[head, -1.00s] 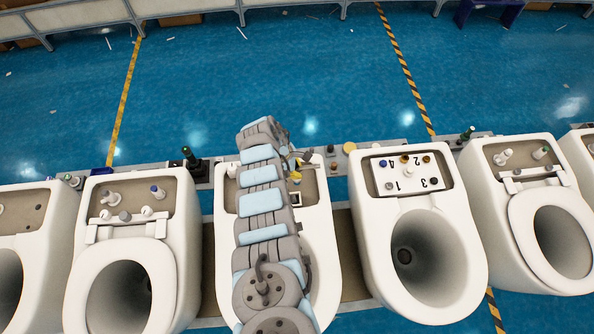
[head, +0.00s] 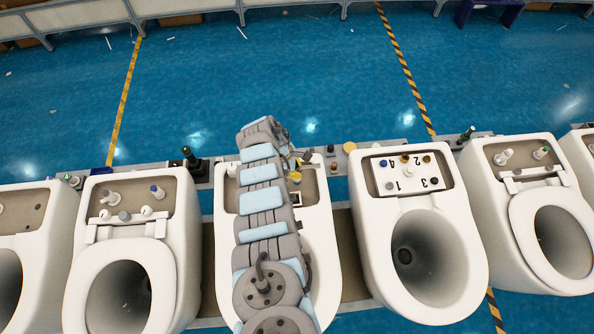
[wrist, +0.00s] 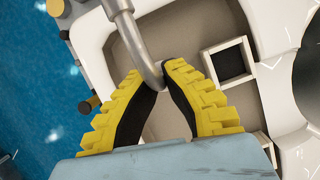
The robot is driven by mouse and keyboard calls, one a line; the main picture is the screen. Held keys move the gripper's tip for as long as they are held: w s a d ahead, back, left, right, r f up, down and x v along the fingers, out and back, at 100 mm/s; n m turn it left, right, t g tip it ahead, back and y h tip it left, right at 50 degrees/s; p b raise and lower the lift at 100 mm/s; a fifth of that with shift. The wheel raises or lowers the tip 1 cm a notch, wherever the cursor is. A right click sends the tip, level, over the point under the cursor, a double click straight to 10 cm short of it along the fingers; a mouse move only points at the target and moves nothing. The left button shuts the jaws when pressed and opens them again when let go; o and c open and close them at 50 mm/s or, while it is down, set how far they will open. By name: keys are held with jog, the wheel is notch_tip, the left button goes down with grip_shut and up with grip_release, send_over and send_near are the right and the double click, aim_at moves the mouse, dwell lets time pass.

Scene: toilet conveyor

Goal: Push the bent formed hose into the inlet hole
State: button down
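The bent formed hose (wrist: 128,30) is a grey, shiny tube in the wrist view. It comes down from the top edge and curves to a hook between my fingertips. My gripper (wrist: 153,75) has yellow ribbed fingers with black pads, closed in on the hose's bent part. In the head view my arm covers most of the gripper, and only a bit of yellow (head: 293,163) shows over the recessed back of the middle toilet (head: 322,230). I cannot make out the inlet hole. The hose's upper end runs out of the wrist view.
A white square frame with a dark opening (wrist: 205,58) stands in the recess right of my fingers. Neighbouring toilets (head: 165,215) and (head: 372,215) stand close on both sides. Bottles and caps (head: 190,155) line the ledge behind. Blue floor lies beyond.

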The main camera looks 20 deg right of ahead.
jog(key=shift+f+b, duration=1.4)
jog(key=shift+f, duration=0.15)
jog(key=shift+r, duration=0.25)
jog(key=shift+r+p, duration=1.25)
jog(key=shift+p, duration=0.25)
jog(key=shift+a, duration=0.2)
jog(key=shift+d+f+b, duration=0.1)
jog(key=shift+f+b, duration=1.4)
dwell(1.1)
jog(key=c, duration=1.2)
grip_release()
jog(key=shift+w, duration=0.1)
jog(key=shift+o, duration=0.2)
jog(key=shift+r, duration=0.2)
